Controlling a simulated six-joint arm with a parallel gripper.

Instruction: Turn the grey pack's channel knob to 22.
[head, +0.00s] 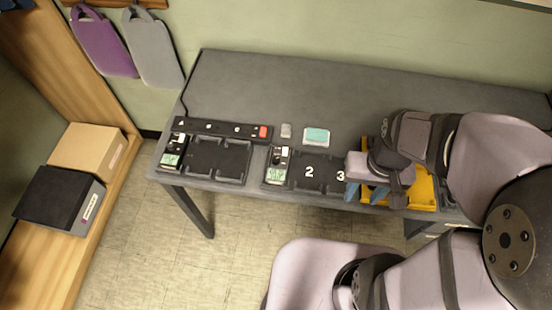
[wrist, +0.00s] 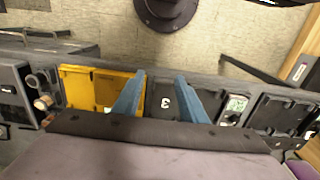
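My gripper (head: 365,194) hangs over the table's front side, beside the number 3 on a dark tray. In the wrist view my gripper (wrist: 160,82) has its two blue fingers apart with nothing between them. I cannot surely tell which unit is the grey pack. A grey unit with round knobs (wrist: 42,90) stands left of the yellow tray in the wrist view, apart from my fingers. In the head view, small units with green displays stand at the left tray (head: 172,150) and the middle tray (head: 277,165). No channel number is readable.
A yellow tray (head: 424,188) lies partly under my arm; it also shows in the wrist view (wrist: 80,88). A black strip with a red switch (head: 263,132), a small grey block (head: 286,130) and a teal-topped box (head: 316,135) lie behind the trays. The table's back is clear.

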